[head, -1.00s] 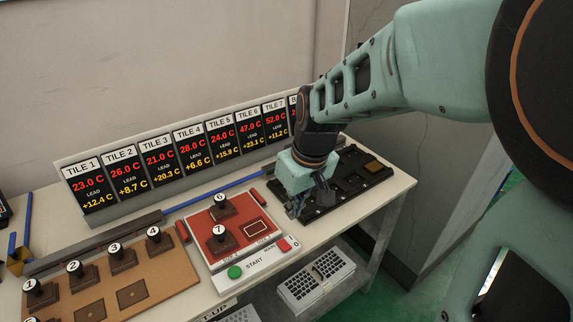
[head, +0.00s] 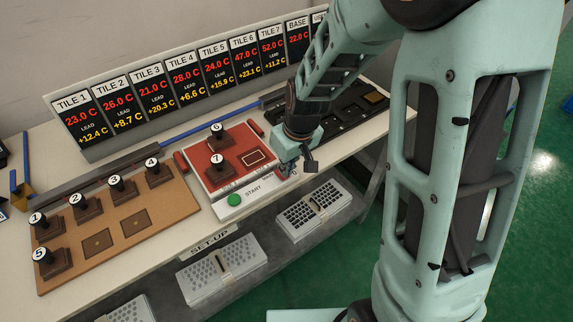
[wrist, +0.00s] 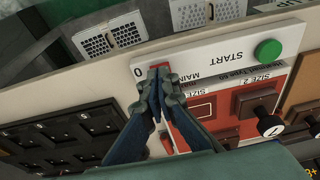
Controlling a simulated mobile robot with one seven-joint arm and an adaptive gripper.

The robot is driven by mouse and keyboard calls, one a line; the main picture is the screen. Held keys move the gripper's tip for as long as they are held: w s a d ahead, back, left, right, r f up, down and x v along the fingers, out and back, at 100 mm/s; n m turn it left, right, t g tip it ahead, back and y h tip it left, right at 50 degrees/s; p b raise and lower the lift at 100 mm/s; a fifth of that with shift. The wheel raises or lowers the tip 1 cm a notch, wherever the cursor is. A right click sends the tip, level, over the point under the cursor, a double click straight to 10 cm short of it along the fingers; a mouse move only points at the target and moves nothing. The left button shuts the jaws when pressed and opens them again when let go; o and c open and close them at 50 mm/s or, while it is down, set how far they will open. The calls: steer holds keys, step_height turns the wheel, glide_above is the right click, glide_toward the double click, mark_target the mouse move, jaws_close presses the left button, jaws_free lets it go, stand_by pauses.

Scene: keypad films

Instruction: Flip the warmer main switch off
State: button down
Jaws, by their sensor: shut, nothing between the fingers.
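The warmer (head: 197,156) is a red plate with a white front strip, below the row of temperature displays. In the wrist view its strip (wrist: 215,55) carries the words START and MAIN and a 0 mark. A small red part of the main switch (wrist: 163,69) shows right by the fingertips, beside the 0. My gripper (wrist: 158,80) is shut and empty, its tips over the switch and covering most of it. I cannot tell whether they touch it or which way it is tipped. In the head view my gripper (head: 287,170) hides the switch at the strip's right end.
The green START button (head: 234,200) is on the same strip. Blocks 6 (head: 217,140) and 7 (head: 220,167) stand on the warmer. A brown board (head: 115,228) with several numbered blocks lies left. A black tray (head: 345,115) lies right. White baskets (head: 313,208) sit on the shelf below.

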steer(key=shift+f, duration=0.15)
steer(key=shift+s+d+f+b, duration=0.1)
steer(key=shift+f+b, duration=0.4)
steer(key=shift+b, duration=0.2)
steer(key=shift+r, duration=0.2)
steer(key=shift+w+a+r+p, duration=0.25)
steer(key=shift+w+a+p, duration=0.15)
steer(key=shift+w, duration=0.15)
steer(key=shift+r, duration=0.1)
steer(key=shift+r+p, duration=0.3)
steer(key=shift+r, duration=0.05)
steer(key=p+v, duration=0.3)
steer(key=v, duration=0.1)
steer(key=shift+w+a+r, duration=0.1)
steer(key=shift+w+a, duration=0.1)
steer(key=shift+w, duration=0.1)
steer(key=s+d+r, duration=0.2)
steer(key=s+r, duration=0.2)
steer(key=r, duration=0.3)
steer(key=shift+d+r+b, duration=0.35)
steer(key=shift+r, duration=0.05)
